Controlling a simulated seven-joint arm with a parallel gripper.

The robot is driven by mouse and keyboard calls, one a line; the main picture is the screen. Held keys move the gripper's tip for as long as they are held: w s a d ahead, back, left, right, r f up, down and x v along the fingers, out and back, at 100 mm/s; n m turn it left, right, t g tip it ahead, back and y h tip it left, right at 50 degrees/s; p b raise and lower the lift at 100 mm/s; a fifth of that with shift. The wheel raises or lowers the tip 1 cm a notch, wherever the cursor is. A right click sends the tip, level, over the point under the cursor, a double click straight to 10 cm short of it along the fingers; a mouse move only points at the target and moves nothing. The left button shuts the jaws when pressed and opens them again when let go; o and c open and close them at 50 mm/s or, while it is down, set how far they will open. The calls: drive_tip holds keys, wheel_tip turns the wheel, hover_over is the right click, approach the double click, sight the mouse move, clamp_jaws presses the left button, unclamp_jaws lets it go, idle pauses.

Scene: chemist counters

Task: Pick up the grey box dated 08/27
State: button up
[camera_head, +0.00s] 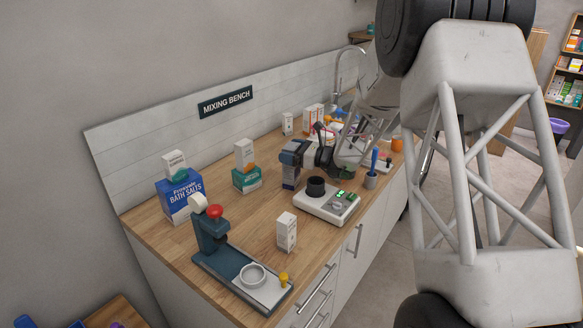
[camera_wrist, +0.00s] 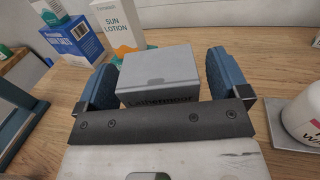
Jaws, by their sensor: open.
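A grey box (camera_wrist: 158,74) stands on the wooden counter between the two blue fingers of my gripper (camera_wrist: 160,85) in the wrist view. Dark print on its near face is partly hidden by my gripper's palm edge, and I cannot read a date. The fingers are apart, one on each side of the box, with a narrow gap visible on the left; I cannot tell whether the right finger touches it. In the head view my gripper (camera_head: 294,155) is over the counter, and a grey box (camera_head: 290,178) shows partly below it.
A sun lotion carton (camera_wrist: 118,24) and a blue bath salts box (camera_wrist: 70,40) stand behind the grey box. A scale (camera_head: 325,205) is right of it in the head view. A white carton (camera_head: 286,231) and a blue press (camera_head: 210,235) stand nearer the front.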

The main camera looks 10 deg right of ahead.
idle(0.3)
drive_tip(key=c, duration=1.3)
drive_tip(key=shift+r, duration=5)
